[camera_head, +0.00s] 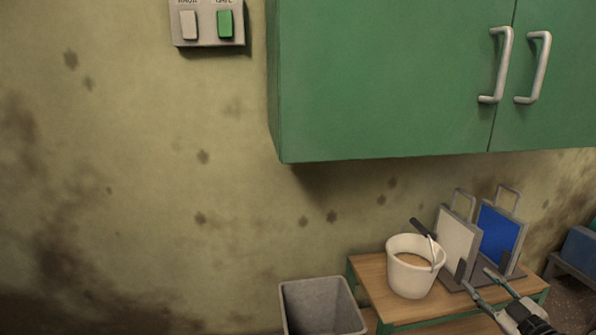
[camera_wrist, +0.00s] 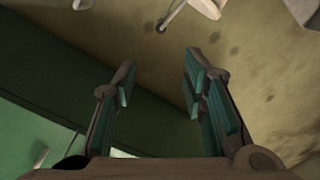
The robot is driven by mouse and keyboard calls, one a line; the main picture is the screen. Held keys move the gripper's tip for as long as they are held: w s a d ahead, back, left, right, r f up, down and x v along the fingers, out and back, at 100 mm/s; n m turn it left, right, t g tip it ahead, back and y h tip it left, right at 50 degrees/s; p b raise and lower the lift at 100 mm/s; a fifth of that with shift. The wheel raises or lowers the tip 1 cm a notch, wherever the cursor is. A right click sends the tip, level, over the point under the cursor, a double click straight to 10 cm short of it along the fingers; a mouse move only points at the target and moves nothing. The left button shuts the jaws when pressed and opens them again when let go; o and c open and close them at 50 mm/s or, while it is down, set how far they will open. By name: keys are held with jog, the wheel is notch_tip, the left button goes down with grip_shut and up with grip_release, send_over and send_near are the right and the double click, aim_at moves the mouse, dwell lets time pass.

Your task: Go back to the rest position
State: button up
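My gripper (camera_head: 475,272) is at the lower right in the head view, in front of the wooden table. Its two green-padded fingers stand apart. In the wrist view, my gripper (camera_wrist: 160,75) is open with nothing between the fingers; the wall and the green cabinet show behind it. In the head view the fingertips overlap the panel stand in the picture; I cannot tell whether they touch it. Most of my arm is out of view.
A white bucket (camera_head: 407,280) stands on the table (camera_head: 375,285), beside white (camera_head: 456,240) and blue (camera_head: 498,238) panels. A green cabinet (camera_head: 390,80) overhangs it. A grey bin (camera_head: 318,305) stands left. A switch box (camera_head: 207,40) is on the wall.

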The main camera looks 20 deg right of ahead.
jog(key=w+a+r+n+g+y, duration=0.1)
jog(key=w+a+r+n+y, duration=0.2)
jog(key=a+r+n+y, duration=0.35)
jog(key=w+a+r+n+g+y, duration=0.2)
jog(key=w+a+r+n+y, duration=0.1)
jog(key=a+n, duration=0.6)
jog(key=w+a+r+n+g+y, duration=0.1)
jog(key=w+a+r+n+y, duration=0.35)
jog(key=a+n, duration=0.35)
jog(key=s+a+r+n+g, duration=0.2)
jog(key=s+a+n+g, duration=0.45)
jog(key=a+n, duration=0.5)
jog(key=s+a+r+n+g, duration=0.2)
jog(key=s+a+n+g, duration=0.45)
jog(key=a+n, duration=0.45)
jog(key=s+d+n+h, duration=0.2)
jog(key=s+n+h, duration=0.7)
jog(key=s+n, duration=0.9)
notch_tip(320, 180, up, 31)
jog(key=w+d+n+t+p, duration=0.1)
jog(key=w+n+t+p, duration=0.2)
jog(key=p, duration=2.6)
jog(key=shift+f+n+t+h+p, duration=0.2)
jog(key=shift+n+t+h+p, duration=0.1)
jog(key=shift+n+t, duration=0.15)
